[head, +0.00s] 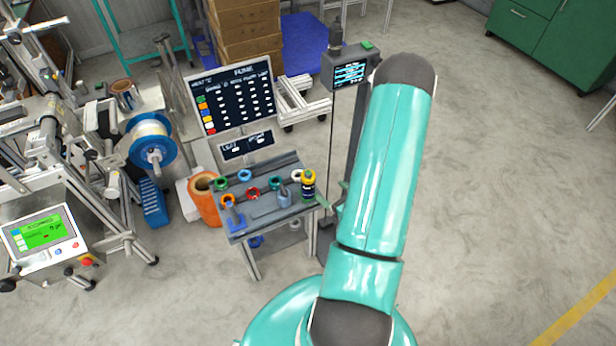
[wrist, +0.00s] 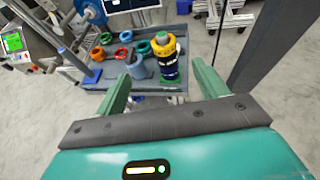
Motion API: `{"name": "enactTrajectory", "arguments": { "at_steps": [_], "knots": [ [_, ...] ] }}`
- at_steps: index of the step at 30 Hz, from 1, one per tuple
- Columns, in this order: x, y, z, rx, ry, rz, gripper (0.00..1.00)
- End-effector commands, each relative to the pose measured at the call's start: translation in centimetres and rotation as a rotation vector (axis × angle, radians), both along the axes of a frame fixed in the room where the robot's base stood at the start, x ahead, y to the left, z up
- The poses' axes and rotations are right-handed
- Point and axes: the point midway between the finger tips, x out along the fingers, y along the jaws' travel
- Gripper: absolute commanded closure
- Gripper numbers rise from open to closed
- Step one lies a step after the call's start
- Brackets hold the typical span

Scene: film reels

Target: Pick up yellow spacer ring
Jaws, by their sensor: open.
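The yellow spacer ring (wrist: 163,44) sits around the top of a dark blue can-like cylinder (wrist: 168,68) at the near right edge of the small grey cart. In the head view the yellow ring (head: 309,177) is small, at the cart's right side, left of my arm. My gripper (wrist: 163,88) is open and empty in the wrist view. Its two green fingers point toward the cart, with the cylinder and ring beyond them and between them in the picture. The fingertips appear short of the cylinder. In the head view my gripper is mostly hidden behind my arm.
The cart (head: 265,213) holds several coloured rings, among them a red ring (wrist: 121,53), a green ring (wrist: 142,47) and an orange ring (wrist: 97,53). A grey-blue peg (wrist: 137,66) stands left of the cylinder. A dark post (wrist: 262,50) rises at right. A sign board (head: 232,97) stands behind.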

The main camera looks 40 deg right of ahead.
Motion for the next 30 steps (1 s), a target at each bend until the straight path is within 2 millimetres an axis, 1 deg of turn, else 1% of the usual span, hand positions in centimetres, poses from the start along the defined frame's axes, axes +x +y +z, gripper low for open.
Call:
{"name": "enactTrajectory", "arguments": {
  "at_steps": [2, 4, 13, 15, 20, 27, 30],
  "knots": [
    [0.1, -0.2, -0.6, 0.004, 0.004, -0.017, 0.28],
    [1.0, -0.3, -0.9, 0.004, 0.003, -0.017, 0.28],
    [6.2, -0.7, -3.0, 0.003, 0.003, -0.013, 0.28],
    [7.0, -0.8, -3.4, 0.004, 0.003, -0.015, 0.28],
    [8.0, -0.9, -3.8, 0.004, 0.004, -0.015, 0.28],
    [11.2, -1.4, -4.9, 0.004, 0.003, -0.012, 0.28],
    [12.1, -1.6, -5.3, 0.004, 0.003, -0.015, 0.28]
  ]
}}
